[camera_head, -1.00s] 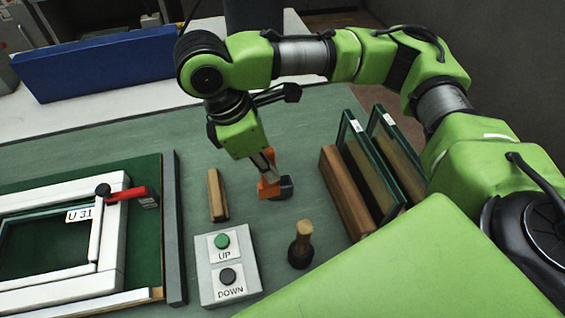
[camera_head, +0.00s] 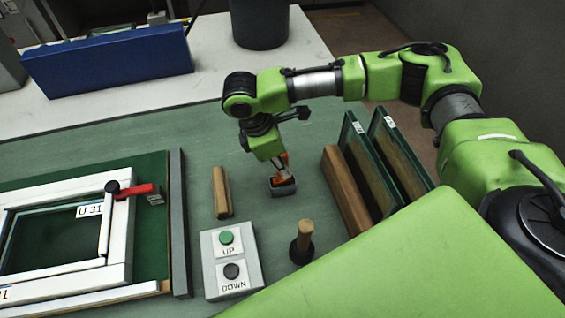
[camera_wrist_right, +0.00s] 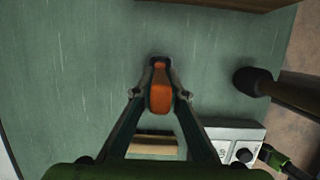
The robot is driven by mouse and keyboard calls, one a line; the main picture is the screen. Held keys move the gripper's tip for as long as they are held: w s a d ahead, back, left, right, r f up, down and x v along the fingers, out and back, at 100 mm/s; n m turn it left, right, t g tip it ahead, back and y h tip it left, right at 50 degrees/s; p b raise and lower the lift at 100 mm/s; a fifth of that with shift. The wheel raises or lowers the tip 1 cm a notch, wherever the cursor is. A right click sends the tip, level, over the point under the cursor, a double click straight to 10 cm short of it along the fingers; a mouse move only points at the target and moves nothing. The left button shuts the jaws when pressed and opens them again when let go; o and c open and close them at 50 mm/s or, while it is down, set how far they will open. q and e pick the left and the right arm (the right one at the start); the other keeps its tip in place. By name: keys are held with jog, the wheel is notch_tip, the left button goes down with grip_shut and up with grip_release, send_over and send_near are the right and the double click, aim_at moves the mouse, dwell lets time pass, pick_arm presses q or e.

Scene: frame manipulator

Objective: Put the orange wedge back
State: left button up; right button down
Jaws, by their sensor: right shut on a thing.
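My right gripper (camera_head: 280,167) is above the bench and is shut on the orange wedge (camera_wrist_right: 160,92). In the right wrist view the wedge sits between the two fingers (camera_wrist_right: 159,70). In the head view the wedge (camera_head: 284,174) shows only partly, at the fingertips. A small dark grey box (camera_head: 285,190) is directly at its lower end. I cannot tell whether the wedge touches the box or is inside it. My left gripper is not in view.
A wooden block (camera_head: 221,192) lies left of the box. A UP/DOWN button box (camera_head: 245,243) and a wooden-handled tool (camera_head: 303,243) stand nearer. Glass panes in a wooden rack (camera_head: 345,190) stand close on the right. A white frame (camera_head: 121,240) lies left.

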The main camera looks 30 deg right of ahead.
jog(key=c, duration=2)
grip_release()
jog(key=shift+f, duration=0.1)
jog(key=shift+b+v, duration=1.2)
jog(key=shift+v, duration=4.95)
